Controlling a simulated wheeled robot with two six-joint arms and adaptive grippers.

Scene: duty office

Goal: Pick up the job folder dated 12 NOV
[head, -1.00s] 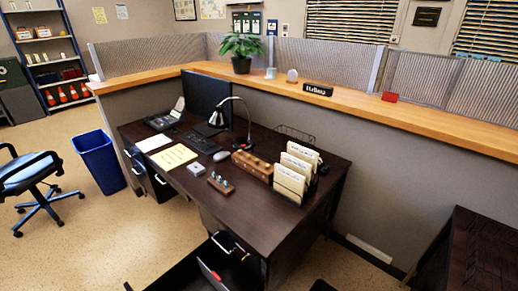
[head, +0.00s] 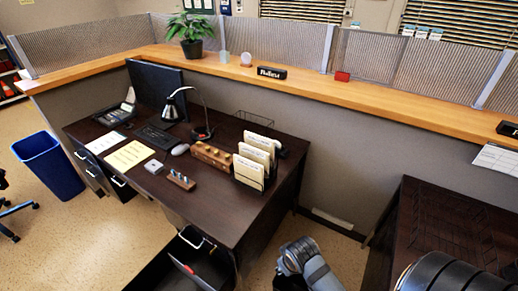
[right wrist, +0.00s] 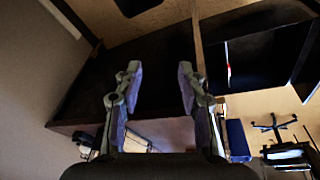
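Several cream folders (head: 256,157) stand upright in a dark rack (head: 263,186) on the right part of the dark desk. Their tabs carry writing too small to read, so I cannot tell which is dated 12 NOV. My right gripper (right wrist: 158,86) shows in the right wrist view with its two fingers wide apart and nothing between them. A dark furniture panel fills the view behind it. In the head view, grey and black parts of my arm show at the bottom right, apart from the folders. My left gripper is not in view.
On the desk (head: 215,204) are a wooden block organizer (head: 212,157), a lamp (head: 174,106), a monitor (head: 155,90) and a yellow pad (head: 130,156). An open drawer (head: 190,262) juts out in front. A dark table (head: 445,225) stands at right; floor shows between.

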